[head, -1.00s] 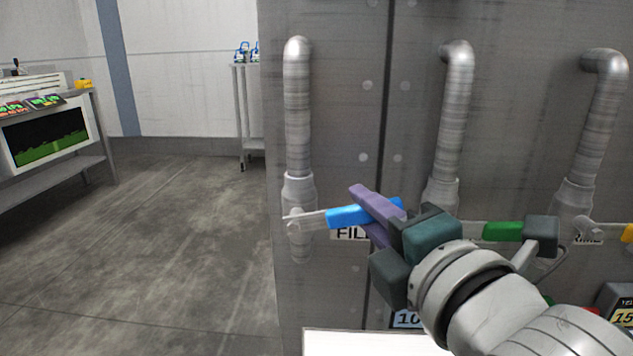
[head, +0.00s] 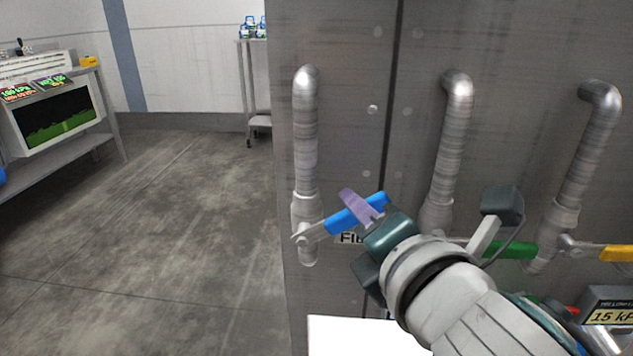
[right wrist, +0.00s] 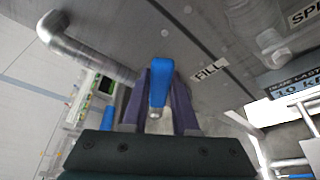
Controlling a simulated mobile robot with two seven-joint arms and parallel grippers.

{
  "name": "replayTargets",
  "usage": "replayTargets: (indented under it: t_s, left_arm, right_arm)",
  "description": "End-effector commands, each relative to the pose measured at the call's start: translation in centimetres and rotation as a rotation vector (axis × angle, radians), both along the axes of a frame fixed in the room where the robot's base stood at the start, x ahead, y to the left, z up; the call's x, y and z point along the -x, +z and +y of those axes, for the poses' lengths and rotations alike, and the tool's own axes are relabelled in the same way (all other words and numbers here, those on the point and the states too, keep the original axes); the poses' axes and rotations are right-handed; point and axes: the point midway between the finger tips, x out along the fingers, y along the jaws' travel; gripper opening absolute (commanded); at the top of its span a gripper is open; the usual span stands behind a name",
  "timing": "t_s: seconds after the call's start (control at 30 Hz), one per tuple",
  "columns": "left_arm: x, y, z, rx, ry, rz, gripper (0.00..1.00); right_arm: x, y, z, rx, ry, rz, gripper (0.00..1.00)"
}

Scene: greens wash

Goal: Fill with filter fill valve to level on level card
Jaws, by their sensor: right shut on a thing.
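The fill valve's blue lever handle (head: 343,221) sits on the leftmost pipe, beside the FILL label (head: 350,238). It slopes up to the right from its pivot. My right gripper (head: 363,207) is shut on this handle, its purple fingers on either side. In the right wrist view the blue handle (right wrist: 161,75) stands between the fingers, and the FILL label (right wrist: 209,69) is to the right. My left gripper is not in view. I cannot make out a level card or a water level.
Green (head: 515,250) and yellow (head: 616,253) valve handles are to the right on neighbouring pipes. A yellow-labelled 15 kPa box (head: 610,312) is at lower right. A white surface (head: 352,338) lies below. A screen (head: 55,120) stands at left; the floor (head: 180,220) there is clear.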

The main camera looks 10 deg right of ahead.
Motion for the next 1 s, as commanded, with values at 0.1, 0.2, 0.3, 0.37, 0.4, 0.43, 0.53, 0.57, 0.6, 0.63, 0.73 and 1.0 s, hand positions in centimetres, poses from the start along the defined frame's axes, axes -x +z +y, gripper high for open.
replayTargets:
  t_s: [0.1,0.2,0.3,0.37,0.4,0.43,0.53,0.57,0.6,0.63,0.73,1.0]
  left_arm:
    - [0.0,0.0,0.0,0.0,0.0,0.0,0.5]
    - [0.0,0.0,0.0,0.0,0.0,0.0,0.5]
    - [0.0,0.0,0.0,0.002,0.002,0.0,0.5]
    - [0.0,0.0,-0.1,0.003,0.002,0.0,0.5]
    - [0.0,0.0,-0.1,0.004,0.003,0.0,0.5]
    - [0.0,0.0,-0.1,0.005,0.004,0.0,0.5]
    - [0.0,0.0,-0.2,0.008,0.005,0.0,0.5]
    - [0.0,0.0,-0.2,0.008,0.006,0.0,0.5]
    - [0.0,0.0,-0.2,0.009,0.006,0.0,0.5]
    - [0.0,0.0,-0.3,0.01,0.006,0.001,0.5]
    - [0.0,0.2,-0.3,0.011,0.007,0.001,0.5]
    - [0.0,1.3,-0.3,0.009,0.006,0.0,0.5]
  right_arm:
    - [0.0,0.0,0.0,0.0,0.0,-0.001,0.0]
    - [0.0,0.0,0.0,0.0,0.0,-0.001,0.34]
    - [0.0,0.0,0.0,0.0,0.001,-0.001,0.45]
    - [0.0,0.0,0.0,-0.001,0.0,-0.001,0.52]
    - [0.0,0.0,0.0,-0.001,0.0,-0.001,0.56]
    - [0.0,0.0,0.0,-0.001,0.0,-0.001,0.57]
    - [0.0,0.0,0.0,-0.001,0.0,-0.001,0.57]
    - [0.0,0.0,0.0,-0.001,0.0,-0.001,0.57]
    - [0.0,0.0,0.0,-0.001,0.0,0.0,0.57]
    - [0.0,0.0,0.0,-0.001,0.0,0.0,0.57]
    - [0.4,0.1,0.0,0.0,0.001,0.001,0.57]
    - [4.6,1.1,-0.2,-0.002,0.0,0.003,0.57]
